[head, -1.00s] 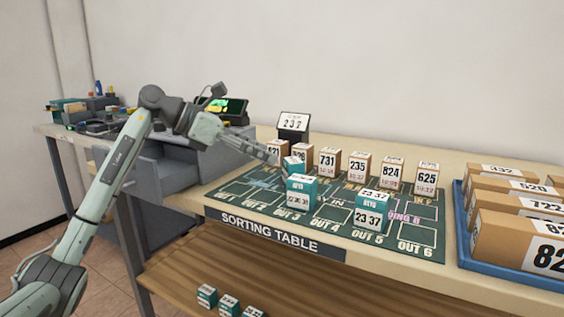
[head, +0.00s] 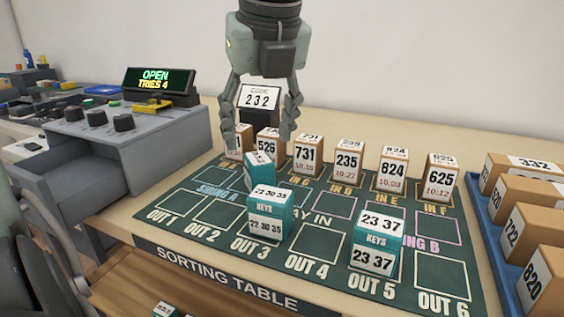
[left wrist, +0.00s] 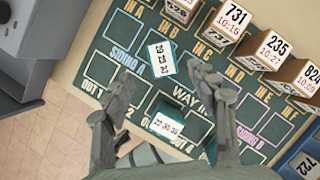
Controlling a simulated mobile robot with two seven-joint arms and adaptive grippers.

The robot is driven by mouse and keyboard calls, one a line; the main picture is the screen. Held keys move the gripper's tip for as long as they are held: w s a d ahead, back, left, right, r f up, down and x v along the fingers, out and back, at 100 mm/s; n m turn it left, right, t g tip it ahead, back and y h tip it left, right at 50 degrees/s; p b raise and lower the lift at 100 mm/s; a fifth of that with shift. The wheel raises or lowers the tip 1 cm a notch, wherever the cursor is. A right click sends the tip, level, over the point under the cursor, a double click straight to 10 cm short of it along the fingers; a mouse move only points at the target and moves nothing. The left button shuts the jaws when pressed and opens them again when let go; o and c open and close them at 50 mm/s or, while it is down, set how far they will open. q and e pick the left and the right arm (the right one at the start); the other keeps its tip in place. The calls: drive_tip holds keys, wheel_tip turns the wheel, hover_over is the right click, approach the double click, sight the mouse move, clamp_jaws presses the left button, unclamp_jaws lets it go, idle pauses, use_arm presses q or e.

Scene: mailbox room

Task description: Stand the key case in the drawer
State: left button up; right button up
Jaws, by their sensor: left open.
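Three teal and white key cases stand on the green sorting mat: the rear one (head: 259,171) near SIDING A, one (head: 270,213) at OUT 3 labelled 22 30 35, and one (head: 376,243) at OUT 5 labelled 23 37. My left gripper (head: 264,132) points down above and behind the rear case, fingers apart and empty. In the left wrist view the rear case (left wrist: 161,58) lies ahead between the fingertips (left wrist: 160,85), and the OUT 3 case (left wrist: 168,122) shows between the fingers. The grey drawer (head: 75,165) is pulled open at left. My right gripper is not in view.
A row of numbered brown boxes (head: 308,154) stands along the mat's back. A code sign (head: 259,98) reading 232 stands behind the gripper. A display (head: 158,79) reads OPEN, TRIES 4. A blue tray (head: 480,205) of boxes is at right.

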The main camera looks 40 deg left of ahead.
sight(259, 159)
use_arm(q)
drive_tip(key=shift+f, duration=0.55)
drive_tip(key=x, duration=0.6)
drive_tip(key=shift+w+p, duration=0.25)
drive_tip(key=shift+p, duration=0.05)
drive_tip(key=shift+a+f, duration=0.15)
drive_tip(key=shift+f, duration=0.15)
drive_tip(key=c, duration=1.3)
clamp_jaws()
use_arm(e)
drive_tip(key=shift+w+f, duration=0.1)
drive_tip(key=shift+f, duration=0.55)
use_arm(q)
drive_tip(key=shift+w+r, duration=0.1)
drive_tip(key=shift+r, duration=0.05)
